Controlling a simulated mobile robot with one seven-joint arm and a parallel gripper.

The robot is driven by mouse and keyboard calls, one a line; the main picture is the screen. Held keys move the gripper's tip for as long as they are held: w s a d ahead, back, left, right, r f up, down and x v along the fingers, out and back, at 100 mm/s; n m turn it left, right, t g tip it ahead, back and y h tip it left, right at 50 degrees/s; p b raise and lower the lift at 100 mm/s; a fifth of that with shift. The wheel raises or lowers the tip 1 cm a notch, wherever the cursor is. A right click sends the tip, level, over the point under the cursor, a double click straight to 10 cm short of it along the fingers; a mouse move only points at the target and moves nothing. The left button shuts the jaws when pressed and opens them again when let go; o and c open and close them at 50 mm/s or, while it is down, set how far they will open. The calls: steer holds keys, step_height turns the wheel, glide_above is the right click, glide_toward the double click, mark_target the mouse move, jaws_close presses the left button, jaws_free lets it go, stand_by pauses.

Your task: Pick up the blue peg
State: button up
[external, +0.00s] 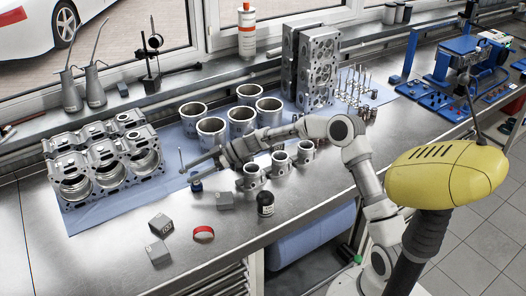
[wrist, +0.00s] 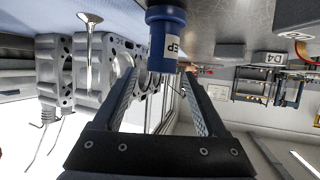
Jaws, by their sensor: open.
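The blue peg (external: 196,184) stands on the bench right of the engine block, just below my gripper's fingertips in the external view. In the wrist view, which is upside down, the blue peg (wrist: 158,58) hangs from the top edge with part of a white label showing. My gripper (external: 190,165) is open, with both fingers pointing toward the peg. In the wrist view my gripper (wrist: 158,74) has the peg's end in the gap between its fingertips. Nothing is held. I cannot tell whether a finger touches the peg.
A valve (external: 181,160) stands beside the peg, close to the engine block (external: 105,160). Grey labelled blocks (external: 160,223), a red ring (external: 203,233) and a dark jar (external: 265,203) lie in front. Pistons (external: 250,178) and cylinder liners (external: 211,133) stand near my arm.

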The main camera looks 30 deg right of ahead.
step_height(320, 180, down, 3)
steer(key=shift+f, duration=0.1)
steer(key=x, duration=0.2)
steer(key=shift+w+a, duration=0.2)
steer(key=shift+a, duration=0.25)
jaws_close()
